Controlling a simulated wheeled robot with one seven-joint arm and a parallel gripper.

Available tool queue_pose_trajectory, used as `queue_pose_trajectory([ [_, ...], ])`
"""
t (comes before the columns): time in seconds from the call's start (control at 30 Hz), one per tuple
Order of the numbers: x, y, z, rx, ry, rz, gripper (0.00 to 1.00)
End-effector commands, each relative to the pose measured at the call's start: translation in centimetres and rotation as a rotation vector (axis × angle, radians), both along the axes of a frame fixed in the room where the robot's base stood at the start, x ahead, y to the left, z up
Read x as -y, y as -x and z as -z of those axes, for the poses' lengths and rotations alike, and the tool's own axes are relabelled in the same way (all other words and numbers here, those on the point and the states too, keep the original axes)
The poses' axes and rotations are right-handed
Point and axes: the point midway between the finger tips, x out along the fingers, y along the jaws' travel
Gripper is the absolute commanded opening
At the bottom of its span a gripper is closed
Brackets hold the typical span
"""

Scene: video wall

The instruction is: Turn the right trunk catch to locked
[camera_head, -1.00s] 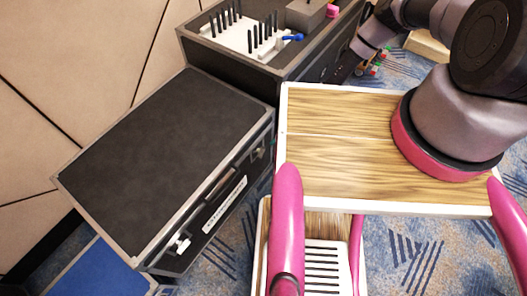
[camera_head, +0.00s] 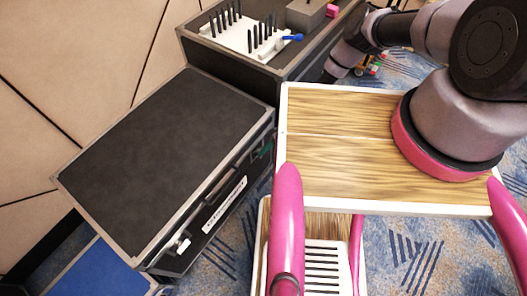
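The trunk (camera_head: 160,155) is a black case with silver edges, standing at the left with its front face toward the lower right. One catch (camera_head: 181,245), pale and small, shows near the left end of that face. The right catch (camera_head: 258,152) is near the far right end, small and partly shaded, with a dark green bit beside it; I cannot tell how it is turned. My arm reaches from the right toward the top middle and drops behind my wooden top. My gripper is not visible.
A dark case (camera_head: 262,62) behind the trunk carries a white rack (camera_head: 250,38) with black pegs, a blue-handled item (camera_head: 292,38) and a grey block (camera_head: 308,14). Small coloured blocks (camera_head: 373,66) lie on the carpet. A blue surface (camera_head: 95,272) is at lower left.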

Motion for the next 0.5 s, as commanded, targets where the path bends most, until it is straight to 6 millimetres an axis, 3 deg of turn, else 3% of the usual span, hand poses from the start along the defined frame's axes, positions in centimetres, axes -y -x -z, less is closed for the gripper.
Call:
queue_pose_trajectory([
  [0.27, -0.07, -0.17, 0.02, -0.008, -0.01, 0.003, 0.0],
  [0.5, 0.17, 0.18, 0.41, -0.121, -0.066, -0.004, 0.0],
])
